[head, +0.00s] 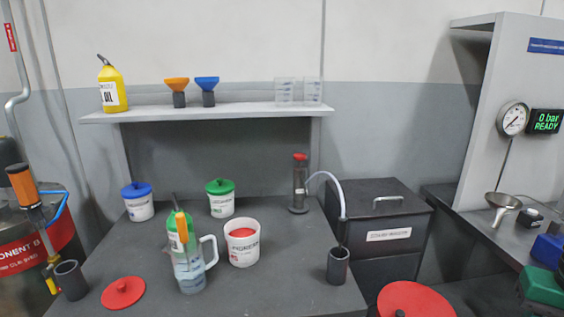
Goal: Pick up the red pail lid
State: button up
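A round red lid (123,293) with a small knob on top lies flat on the dark grey bench at the front left. An open white pail (244,253) with red contents and a pigment label stands to its right, beyond a clear jug. A larger red disc (415,301) shows at the bottom right edge, partly cut off. My gripper is not in view, so its state and its distance from the lid cannot be seen.
A clear jug (189,272) with tools in it stands right of the lid. A dark cup (71,280) stands close on its left. White pails with blue (137,190) and green (219,187) lids stand behind. Bare bench (115,250) lies behind the lid.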

aim_at(122, 294)
jog(key=u, duration=1.5)
